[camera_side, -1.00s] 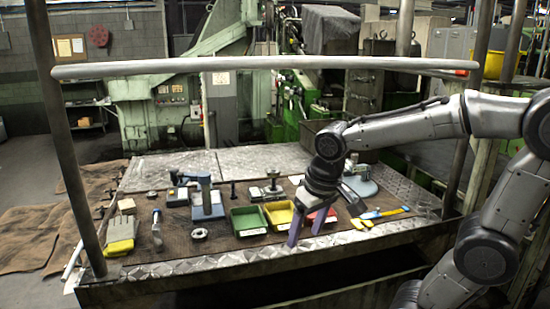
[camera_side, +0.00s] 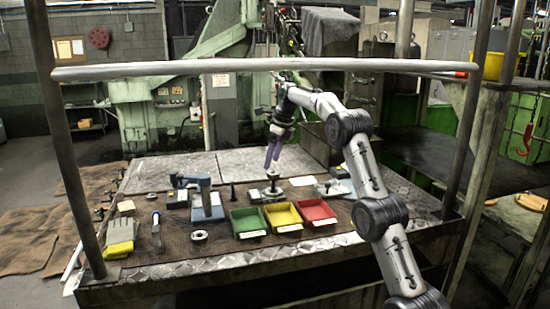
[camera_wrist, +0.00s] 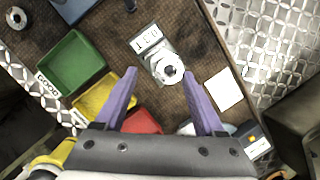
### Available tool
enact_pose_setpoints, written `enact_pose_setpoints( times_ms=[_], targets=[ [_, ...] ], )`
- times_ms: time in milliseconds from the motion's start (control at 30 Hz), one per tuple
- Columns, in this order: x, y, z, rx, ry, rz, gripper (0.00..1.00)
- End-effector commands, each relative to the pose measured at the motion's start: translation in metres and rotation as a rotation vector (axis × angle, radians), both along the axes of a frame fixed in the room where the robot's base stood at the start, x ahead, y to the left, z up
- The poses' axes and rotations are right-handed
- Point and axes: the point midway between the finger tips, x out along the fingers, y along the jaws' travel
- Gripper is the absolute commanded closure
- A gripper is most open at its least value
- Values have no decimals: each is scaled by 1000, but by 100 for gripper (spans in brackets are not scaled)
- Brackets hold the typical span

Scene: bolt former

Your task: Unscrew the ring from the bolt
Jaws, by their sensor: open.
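The bolt fixture (camera_side: 265,195) stands on the brown mat behind the green and yellow trays. It carries an upright bolt (camera_side: 273,178) with a dark, wider top. In the wrist view the fixture's lettered plate (camera_wrist: 146,40) shows, with a pale round ring (camera_wrist: 167,70) seen end-on beside it; thread detail is too small to tell. My gripper (camera_side: 270,167), with purple fingers, is open and points down just above the bolt. In the wrist view the fingertips of my gripper (camera_wrist: 161,72) lie either side of the ring, with gaps on both sides.
Green (camera_side: 249,221), yellow (camera_side: 283,216) and red (camera_side: 317,212) trays stand in front of the fixture. A blue-grey device (camera_side: 207,203) and a small black bolt (camera_side: 233,191) stand to its left. A loose ring (camera_side: 199,235) lies near the front. A white card (camera_wrist: 225,90) lies beside the fixture.

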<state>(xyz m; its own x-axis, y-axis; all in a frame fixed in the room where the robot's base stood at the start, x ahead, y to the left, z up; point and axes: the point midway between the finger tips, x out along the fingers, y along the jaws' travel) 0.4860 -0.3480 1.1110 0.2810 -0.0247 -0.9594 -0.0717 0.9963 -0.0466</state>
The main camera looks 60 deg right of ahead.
Motion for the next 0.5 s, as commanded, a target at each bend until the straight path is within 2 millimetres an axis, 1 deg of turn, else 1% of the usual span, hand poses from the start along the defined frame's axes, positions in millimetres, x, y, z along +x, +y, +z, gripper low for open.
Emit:
enact_pose_setpoints(
  times_ms=[33,133,267,500],
  targets=[
    [1,-9,-3,19,-7,-56,29],
    [2,-18,-5,43,-16,-124,29],
    [3,-20,-10,50,-17,-145,29],
    [2,-19,-29,49,-16,-142,29]
  ],
)
